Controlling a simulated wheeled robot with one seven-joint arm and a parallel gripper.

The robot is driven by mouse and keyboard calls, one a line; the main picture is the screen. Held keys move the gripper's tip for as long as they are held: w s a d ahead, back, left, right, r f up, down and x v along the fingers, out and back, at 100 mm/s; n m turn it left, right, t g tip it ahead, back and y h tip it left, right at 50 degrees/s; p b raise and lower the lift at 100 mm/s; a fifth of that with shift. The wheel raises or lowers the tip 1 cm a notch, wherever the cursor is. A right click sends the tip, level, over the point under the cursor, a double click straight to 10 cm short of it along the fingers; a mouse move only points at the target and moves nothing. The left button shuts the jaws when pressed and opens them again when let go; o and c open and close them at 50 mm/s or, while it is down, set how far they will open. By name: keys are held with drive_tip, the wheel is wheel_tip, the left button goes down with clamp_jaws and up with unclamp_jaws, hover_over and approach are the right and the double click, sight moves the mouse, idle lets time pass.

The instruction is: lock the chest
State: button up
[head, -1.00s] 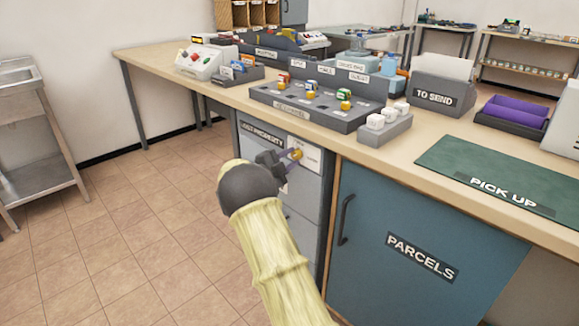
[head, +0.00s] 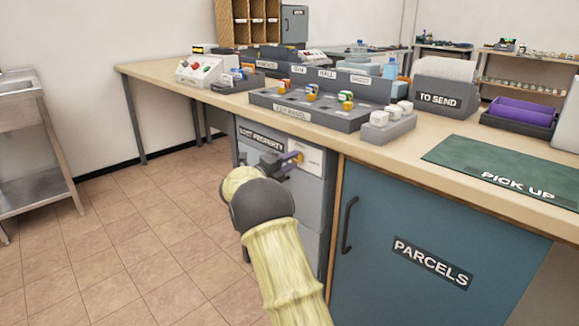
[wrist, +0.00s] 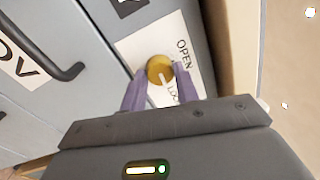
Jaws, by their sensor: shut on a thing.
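The chest is a grey drawer unit (head: 310,195) labelled "LOST PROPERTY", under the counter. Its lock is a round brass knob (head: 299,157) on a white plate, near the top right of its front. In the wrist view the knob (wrist: 160,68) sits between the two purple fingers of my gripper (wrist: 160,80), which is shut on it. The plate (wrist: 135,48) reads "OPEN" and a partly hidden word starting "LO". A pale mark on the knob points down and slightly right, toward that second word. In the head view my gripper (head: 291,162) reaches the lock from the left.
A blue "PARCELS" cabinet (head: 400,215) with a dark handle stands right of the chest. The counter (head: 400,145) overhangs above, carrying a key panel (head: 310,110), a "TO SEND" box (head: 438,98) and a green "PICK UP" mat (head: 500,165). The tiled floor at left is clear.

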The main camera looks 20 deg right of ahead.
drive_tip(key=shift+f, duration=0.1)
drive_tip(key=o, duration=1)
drive_tip(key=shift+c, duration=0.2)
drive_tip(key=shift+a, duration=0.1)
drive_tip(key=p+v, duration=0.4)
drive_tip(key=v, duration=1.3)
drive_tip(key=shift+s+p, duration=0.15)
drive_tip(key=shift+p, duration=0.25)
drive_tip(key=shift+a, duration=0.2)
